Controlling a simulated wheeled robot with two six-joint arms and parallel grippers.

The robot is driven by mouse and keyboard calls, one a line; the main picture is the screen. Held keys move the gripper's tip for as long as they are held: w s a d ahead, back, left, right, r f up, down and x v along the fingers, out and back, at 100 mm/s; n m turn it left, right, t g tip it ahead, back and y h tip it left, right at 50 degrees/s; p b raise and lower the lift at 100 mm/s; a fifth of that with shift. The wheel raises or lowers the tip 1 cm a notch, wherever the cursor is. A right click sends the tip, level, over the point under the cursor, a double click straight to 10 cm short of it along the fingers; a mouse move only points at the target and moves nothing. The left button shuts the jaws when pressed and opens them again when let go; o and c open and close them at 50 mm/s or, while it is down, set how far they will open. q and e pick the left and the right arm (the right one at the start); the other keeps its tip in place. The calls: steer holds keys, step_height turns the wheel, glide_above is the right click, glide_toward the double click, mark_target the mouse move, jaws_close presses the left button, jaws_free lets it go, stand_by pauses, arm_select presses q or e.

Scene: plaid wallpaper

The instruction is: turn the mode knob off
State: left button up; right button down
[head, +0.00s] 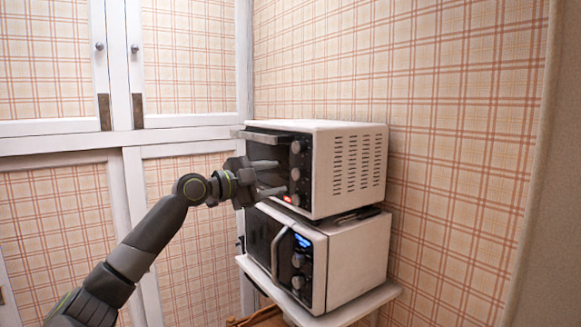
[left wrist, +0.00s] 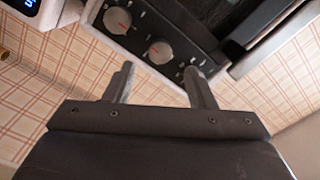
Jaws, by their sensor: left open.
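The white toaster oven (head: 346,165) has a dark front with a column of three round knobs: an upper one (head: 296,147), a middle one (head: 295,174) and a lower one (head: 295,199). I cannot read which is the mode knob. My left gripper (head: 281,177) is open and empty, its fingers pointing at the panel around the height of the middle knob. The fingers look apart from the knobs; part of the panel is hidden behind a finger. My right gripper is not in view.
The oven stands on a microwave (head: 345,262) with a blue display and a handle, on a white shelf (head: 345,313). The oven's door handle (head: 262,135) juts out above my gripper. White-framed cupboard doors (head: 125,140) stand at the left; a plaid wall is behind.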

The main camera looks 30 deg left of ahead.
mark_target(295, 174)
arm_select(q)
steer(key=p+x, duration=0.2)
steer(key=x, duration=0.2)
steer(key=shift+w+d+r, duration=0.1)
steer(key=shift+w, duration=0.15)
steer(key=shift+w+d, duration=0.2)
steer(key=shift+w, duration=0.3)
steer(key=shift+c, duration=1.2)
steer(key=c, duration=0.7)
